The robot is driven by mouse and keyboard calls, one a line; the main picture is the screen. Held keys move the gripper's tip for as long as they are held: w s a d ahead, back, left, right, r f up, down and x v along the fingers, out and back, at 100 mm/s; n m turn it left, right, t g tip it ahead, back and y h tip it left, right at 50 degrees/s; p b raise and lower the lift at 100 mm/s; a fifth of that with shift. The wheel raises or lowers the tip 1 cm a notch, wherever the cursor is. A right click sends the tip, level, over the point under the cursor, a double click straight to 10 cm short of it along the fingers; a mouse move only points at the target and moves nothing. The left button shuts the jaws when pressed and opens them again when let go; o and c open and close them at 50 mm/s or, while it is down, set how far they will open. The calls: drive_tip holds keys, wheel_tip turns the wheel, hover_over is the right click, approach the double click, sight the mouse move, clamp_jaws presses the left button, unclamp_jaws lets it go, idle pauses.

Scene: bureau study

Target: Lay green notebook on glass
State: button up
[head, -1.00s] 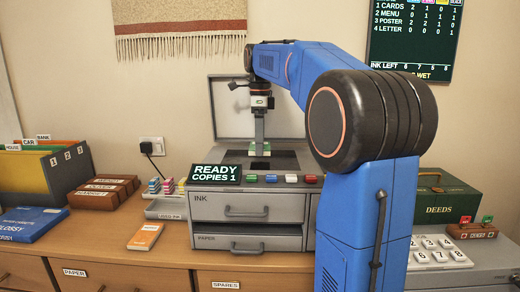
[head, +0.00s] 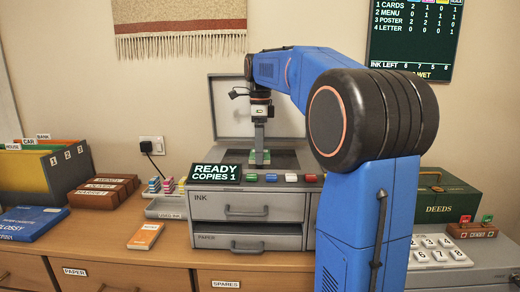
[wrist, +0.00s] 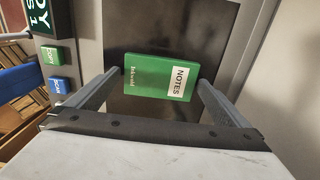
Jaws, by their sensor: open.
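The green notebook (wrist: 158,78), with a white NOTES label, lies flat over the dark glass (wrist: 215,35) of the copier in the wrist view. In the head view the notebook (head: 260,158) shows small on the glass (head: 287,160). My gripper (wrist: 156,82) is open, with one finger beside each end of the notebook. The gaps between fingers and notebook are small. In the head view my gripper (head: 259,145) points straight down over the notebook. Whether the notebook's underside fully touches the glass is hard to tell.
The copier lid (head: 228,105) stands open behind the glass. The READY COPIES 1 display (head: 216,173) and coloured buttons (head: 291,178) line the copier's front. An orange booklet (head: 146,236), a blue box (head: 30,223) and a green DEEDS box (head: 445,200) stand around it.

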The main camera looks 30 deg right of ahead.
wheel_tip(320, 180, up, 8)
drive_tip(key=shift+f, duration=0.25)
idle(0.6)
